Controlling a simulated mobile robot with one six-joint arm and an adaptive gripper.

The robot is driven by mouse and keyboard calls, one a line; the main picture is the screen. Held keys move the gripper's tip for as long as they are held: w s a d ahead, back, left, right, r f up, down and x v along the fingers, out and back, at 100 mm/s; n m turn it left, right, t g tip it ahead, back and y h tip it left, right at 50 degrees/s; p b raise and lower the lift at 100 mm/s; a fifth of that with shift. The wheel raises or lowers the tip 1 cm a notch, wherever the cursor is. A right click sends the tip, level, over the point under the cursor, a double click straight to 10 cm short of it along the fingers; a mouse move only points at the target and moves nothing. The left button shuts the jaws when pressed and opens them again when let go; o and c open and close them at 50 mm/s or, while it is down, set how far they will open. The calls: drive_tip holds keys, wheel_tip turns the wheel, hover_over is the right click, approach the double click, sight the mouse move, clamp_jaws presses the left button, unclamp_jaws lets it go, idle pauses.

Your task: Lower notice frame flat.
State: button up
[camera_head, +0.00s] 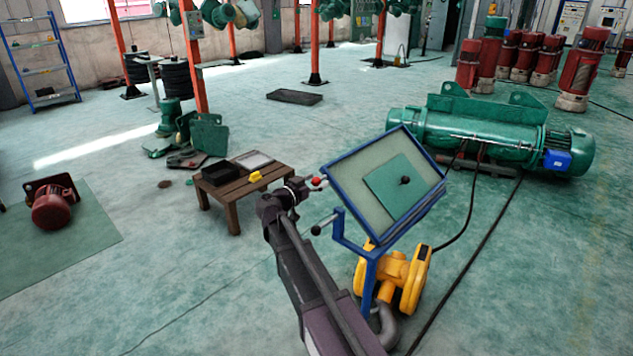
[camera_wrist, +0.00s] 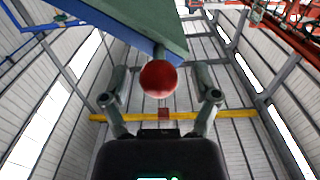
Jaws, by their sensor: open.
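The notice frame (camera_head: 335,185) is a blue-edged tray-like board with a pale face and a green panel (camera_head: 385,200). It stands tilted on a blue bent post. A red ball knob (camera_head: 316,182) sticks out at its left edge. My gripper (camera_head: 304,187) is beside this knob. In the wrist view my gripper (camera_wrist: 160,97) is open, with the red knob (camera_wrist: 158,79) in line between its two fingers; I cannot tell whether they touch it. The blue frame edge and green underside (camera_wrist: 130,25) show above the knob.
A black-knobbed lever (camera_head: 316,230) sits on the post's left. A yellow wheeled trolley (camera_head: 395,275) is at the post's foot. A low wooden table (camera_head: 233,192) stands left of my gripper. A large green hoist (camera_head: 470,135) lies behind the frame, with cables on the floor.

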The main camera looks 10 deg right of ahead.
clamp_jaws()
idle(0.3)
drive_tip(key=shift+w+d+f, duration=0.1)
drive_tip(key=shift+d, duration=0.05)
